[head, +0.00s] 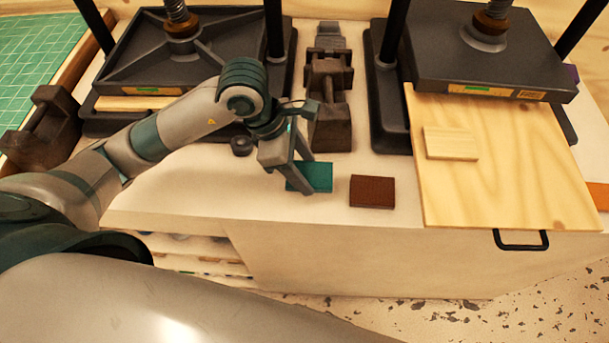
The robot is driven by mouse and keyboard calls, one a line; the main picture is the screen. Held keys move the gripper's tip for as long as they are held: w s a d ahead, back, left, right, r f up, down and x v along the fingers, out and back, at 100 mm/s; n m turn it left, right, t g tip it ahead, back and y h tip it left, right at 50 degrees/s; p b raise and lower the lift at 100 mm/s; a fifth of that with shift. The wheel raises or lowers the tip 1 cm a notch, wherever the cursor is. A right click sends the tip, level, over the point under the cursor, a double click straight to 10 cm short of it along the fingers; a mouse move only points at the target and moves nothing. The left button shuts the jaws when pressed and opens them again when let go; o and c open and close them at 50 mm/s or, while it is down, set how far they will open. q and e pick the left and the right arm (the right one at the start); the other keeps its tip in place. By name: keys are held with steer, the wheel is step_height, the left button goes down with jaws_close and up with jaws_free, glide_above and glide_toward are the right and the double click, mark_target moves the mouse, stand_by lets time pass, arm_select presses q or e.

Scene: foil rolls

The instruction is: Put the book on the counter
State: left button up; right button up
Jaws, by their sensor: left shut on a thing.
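A teal book (319,178) is at the front part of the white counter (230,197). My left gripper (303,178) reaches in from the left and is shut on the left end of the teal book. The book looks flat, at or just above the counter top; I cannot tell whether it touches. The gripper's fingers hide its left end. A brown book (372,191) lies flat on the counter just to the right, apart from the teal one. My right gripper is not in view.
Two dark presses (185,45) (480,60) stand at the back. A dark metal vise (329,105) stands behind the teal book. A wooden board (500,190) with a small wood block (450,143) is on the right. Bare counter lies left of the gripper.

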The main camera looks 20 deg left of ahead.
arm_select(q)
steer(key=shift+f, duration=0.1)
steer(key=shift+f+p, duration=0.8)
steer(key=shift+f, duration=1.1)
steer(key=shift+f, duration=0.15)
steer(key=o, duration=1.1)
